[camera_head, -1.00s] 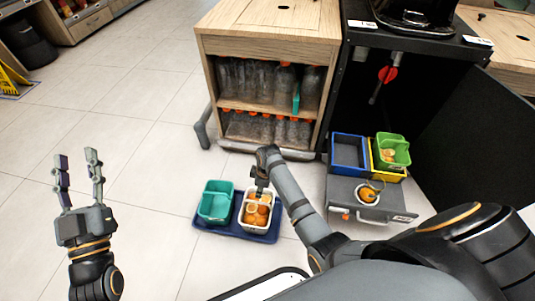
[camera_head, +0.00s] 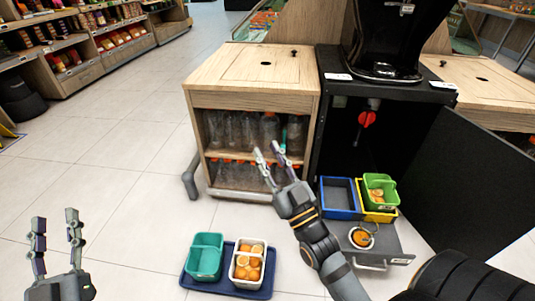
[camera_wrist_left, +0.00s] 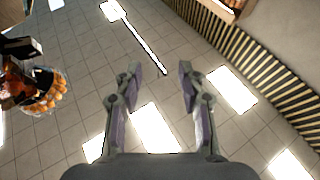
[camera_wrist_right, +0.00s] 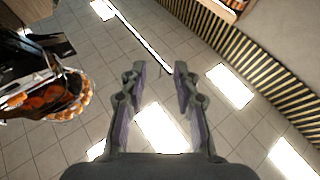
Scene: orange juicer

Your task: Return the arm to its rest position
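My right gripper (camera_head: 272,167) points up in front of the wooden cabinet in the head view, its fingers apart and empty. It also shows open in the right wrist view (camera_wrist_right: 160,78). My left gripper (camera_head: 56,232) stands upright at the lower left over the floor, open and empty. It is open in the left wrist view (camera_wrist_left: 158,78) too. A white basket of oranges (camera_head: 247,279) and an empty teal basket (camera_head: 206,258) stand side by side on a dark blue tray (camera_head: 226,289) on the floor, apart from both grippers.
The wooden cabinet (camera_head: 250,70) holds several bottles. To its right, a black stand carries a machine (camera_head: 388,40). A pulled-out drawer (camera_head: 383,240) and blue (camera_head: 340,212), yellow and green (camera_head: 380,182) bins are below. A black door (camera_head: 470,180) is open at right. The floor at left is clear.

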